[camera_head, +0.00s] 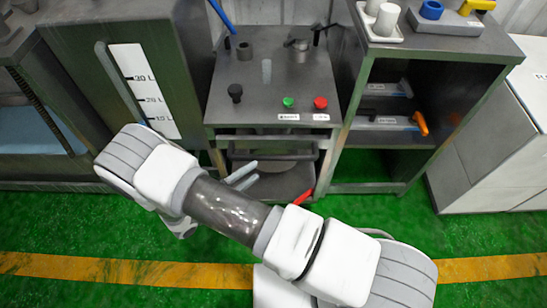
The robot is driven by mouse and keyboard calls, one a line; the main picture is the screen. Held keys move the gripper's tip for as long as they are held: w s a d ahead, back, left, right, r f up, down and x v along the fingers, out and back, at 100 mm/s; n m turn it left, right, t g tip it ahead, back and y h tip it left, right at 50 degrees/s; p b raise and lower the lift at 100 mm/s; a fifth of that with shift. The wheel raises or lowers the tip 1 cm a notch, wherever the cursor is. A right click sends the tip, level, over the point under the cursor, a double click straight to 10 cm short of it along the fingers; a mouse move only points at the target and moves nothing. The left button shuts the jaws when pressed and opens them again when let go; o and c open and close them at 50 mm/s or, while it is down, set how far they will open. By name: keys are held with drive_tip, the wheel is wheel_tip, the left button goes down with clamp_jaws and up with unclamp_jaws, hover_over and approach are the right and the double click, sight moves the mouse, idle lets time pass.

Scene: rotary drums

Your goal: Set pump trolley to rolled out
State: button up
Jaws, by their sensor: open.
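The pump trolley (287,184) appears to be the dark low unit in the bay under the control bench, with a dark horizontal bar (300,155) across its upper front. A red lever (303,197) sticks out at its lower right. My gripper (243,177) is at the bay's left front, its two pale fingers pointing up and right, apart and empty. The fingers overlap the trolley's left part in the picture; I cannot tell whether they touch it. My arm hides the floor in front and the trolley's lower left.
The control bench (265,100) carries green (288,102) and red (320,103) buttons and a black knob (235,92). A tank with a level scale (145,90) stands left, an open shelf unit (393,160) right. Green floor (60,220) with a yellow stripe (130,271) lies in front.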

sight(269, 160)
drive_tip(key=b+x, duration=0.1)
drive_tip(key=x, duration=0.8)
drive_tip(key=shift+w+d, duration=0.25)
drive_tip(key=shift+c, duration=0.4)
clamp_jaws()
idle(0.6)
